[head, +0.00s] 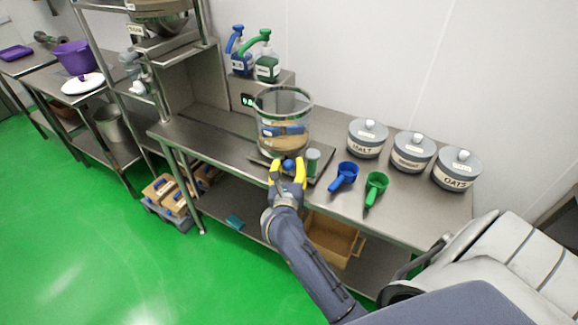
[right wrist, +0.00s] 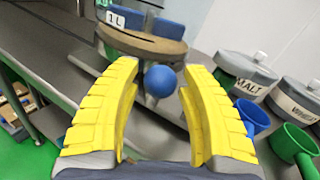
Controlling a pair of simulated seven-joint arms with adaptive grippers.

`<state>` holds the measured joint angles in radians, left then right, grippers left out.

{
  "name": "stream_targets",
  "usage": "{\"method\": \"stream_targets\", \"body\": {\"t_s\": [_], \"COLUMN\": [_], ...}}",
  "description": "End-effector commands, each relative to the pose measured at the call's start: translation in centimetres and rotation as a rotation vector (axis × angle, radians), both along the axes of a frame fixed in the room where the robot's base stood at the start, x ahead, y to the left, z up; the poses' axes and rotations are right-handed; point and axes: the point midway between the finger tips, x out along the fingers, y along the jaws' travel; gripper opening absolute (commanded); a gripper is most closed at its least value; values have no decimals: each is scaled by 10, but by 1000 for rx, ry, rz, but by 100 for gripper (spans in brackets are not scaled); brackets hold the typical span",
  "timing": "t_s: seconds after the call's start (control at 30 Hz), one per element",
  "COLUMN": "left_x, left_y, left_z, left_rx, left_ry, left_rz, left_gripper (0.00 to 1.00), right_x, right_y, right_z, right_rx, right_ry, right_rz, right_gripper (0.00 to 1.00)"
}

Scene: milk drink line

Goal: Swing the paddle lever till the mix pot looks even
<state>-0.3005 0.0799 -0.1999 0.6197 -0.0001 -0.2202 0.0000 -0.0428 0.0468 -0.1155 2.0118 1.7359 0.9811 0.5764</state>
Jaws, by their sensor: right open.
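The mix pot (head: 284,130) is a clear cylinder on a metal base on the steel bench. It holds tan contents with blue paddle parts (head: 285,131) inside. The paddle lever's blue ball knob (head: 289,166) is at the pot's front. My right gripper (head: 287,171) has yellow fingers, one on each side of the knob. In the right wrist view the blue knob (right wrist: 160,81) shows between the open fingertips (right wrist: 160,75), with a gap to each finger. The tan contents (right wrist: 143,46) and blue paddles (right wrist: 168,28) show behind it. My left gripper is not in view.
Blue (head: 344,177) and green (head: 376,187) scoops lie further right, before the malt (head: 368,138), wheat (head: 412,151) and oats (head: 457,169) canisters.

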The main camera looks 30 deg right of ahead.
Motion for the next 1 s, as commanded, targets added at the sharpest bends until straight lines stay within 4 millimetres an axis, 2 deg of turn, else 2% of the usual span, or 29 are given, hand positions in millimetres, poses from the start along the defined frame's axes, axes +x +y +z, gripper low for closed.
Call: {"method": "stream_targets", "body": {"t_s": [0.33, 0.7, 1.0], "left_x": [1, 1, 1], "left_y": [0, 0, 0], "left_z": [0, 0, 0], "left_rx": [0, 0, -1], "left_ry": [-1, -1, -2], "left_rz": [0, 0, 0], "left_gripper": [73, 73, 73], "right_x": [1, 1, 0], "right_y": [-1, -1, -1], "right_z": [0, 0, -1], "right_rx": [-1, 0, 1], "right_ry": [-1, 0, 1], "right_rz": [0, 0, -3], "right_gripper": [43, 0, 0]}}
